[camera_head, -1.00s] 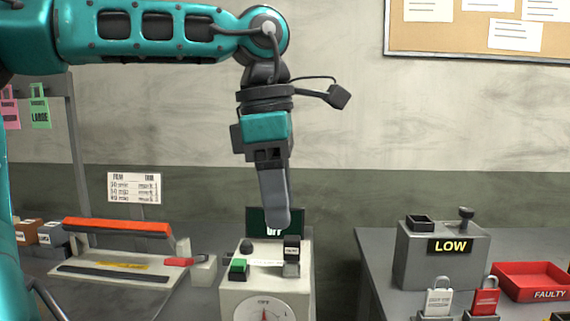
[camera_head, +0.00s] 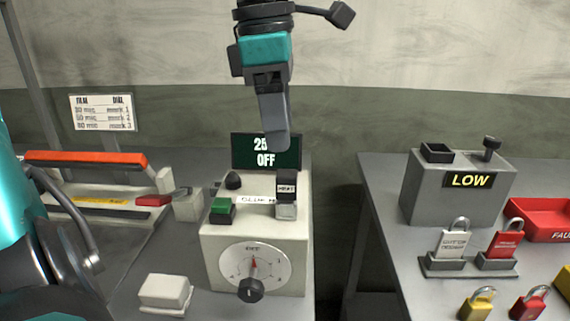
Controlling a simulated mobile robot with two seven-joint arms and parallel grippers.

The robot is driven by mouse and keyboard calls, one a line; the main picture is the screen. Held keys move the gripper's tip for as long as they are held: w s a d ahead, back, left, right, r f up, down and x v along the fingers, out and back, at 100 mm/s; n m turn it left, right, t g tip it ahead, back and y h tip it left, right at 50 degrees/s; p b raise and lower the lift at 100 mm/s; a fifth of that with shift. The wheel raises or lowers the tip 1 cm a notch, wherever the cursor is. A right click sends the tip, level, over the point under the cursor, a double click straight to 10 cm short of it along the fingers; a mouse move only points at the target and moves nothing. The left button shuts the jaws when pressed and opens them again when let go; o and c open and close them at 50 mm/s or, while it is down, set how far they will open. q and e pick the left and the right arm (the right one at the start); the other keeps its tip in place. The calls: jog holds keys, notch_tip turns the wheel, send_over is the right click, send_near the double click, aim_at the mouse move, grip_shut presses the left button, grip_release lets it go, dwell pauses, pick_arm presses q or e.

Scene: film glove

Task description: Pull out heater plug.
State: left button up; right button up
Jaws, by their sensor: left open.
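The heater plug (camera_head: 287,187) is a black block with a white label, seated upright in a pale metal socket (camera_head: 286,211) at the back right of the cream control box (camera_head: 222,249). My left gripper (camera_head: 275,142) points down just above and behind or over the plug in the picture, with a visible gap between them. It is open and holds nothing. I see it edge-on, so one finger hides the other. It partly covers the dark display (camera_head: 250,158), which reads OFF on its lower line. My right gripper is not in view.
The box also carries a green button (camera_head: 221,206), a black knob (camera_head: 233,181) and a front dial (camera_head: 255,263). A sealer with an orange-red arm (camera_head: 85,158) stands left. A grey LOW unit (camera_head: 457,190), padlocks and a red tray (camera_head: 537,221) occupy the right table, across a gap.

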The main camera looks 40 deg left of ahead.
aim_at(287, 173)
pick_arm(q)
jog(key=f, duration=0.5)
jog(key=f+b, duration=0.1)
jog(key=f, duration=0.1)
jog(key=shift+w+d+f, duration=0.3)
jog(key=shift+f, duration=0.65)
jog(key=c, duration=1.1)
jog(key=shift+o, duration=0.2)
jog(key=shift+w+r, duration=0.15)
jog(key=shift+r, duration=0.3)
jog(key=shift+r+p, duration=0.15)
jog(key=shift+p, duration=0.15)
